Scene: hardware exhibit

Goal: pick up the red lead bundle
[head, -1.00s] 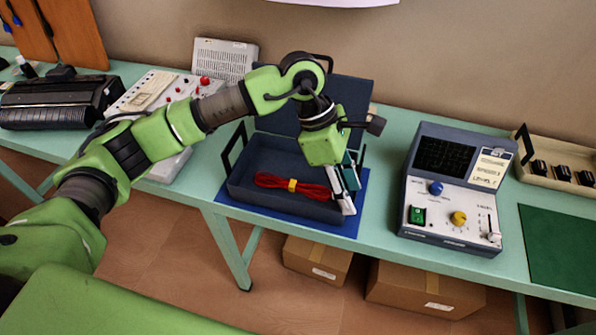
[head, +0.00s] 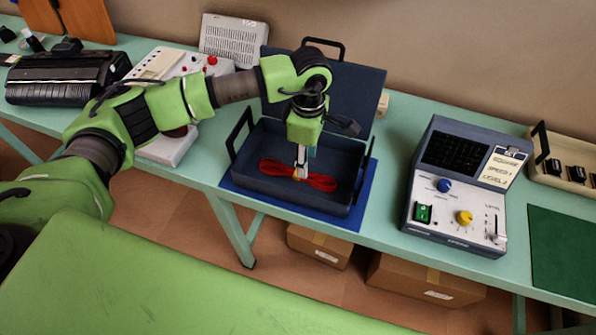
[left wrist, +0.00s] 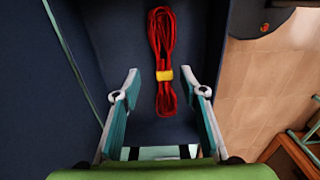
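The red lead bundle (head: 320,181) lies on the floor of an open dark blue case (head: 272,192), tied with a yellow band. My left gripper (head: 301,172) points down into the case, over the middle of the bundle. In the left wrist view the two fingers of the left gripper (left wrist: 165,88) are wide apart, with nothing between the pads but the view of the bundle (left wrist: 160,45) and its yellow band. Whether the fingertips touch the bundle or case floor I cannot tell. My right gripper is not in view.
The case sits on a blue mat (head: 363,205), lid raised behind it, with a handle at its left. A grey instrument with knobs (head: 459,190) stands to the right. Cardboard boxes (head: 402,283) lie under the bench (head: 388,245).

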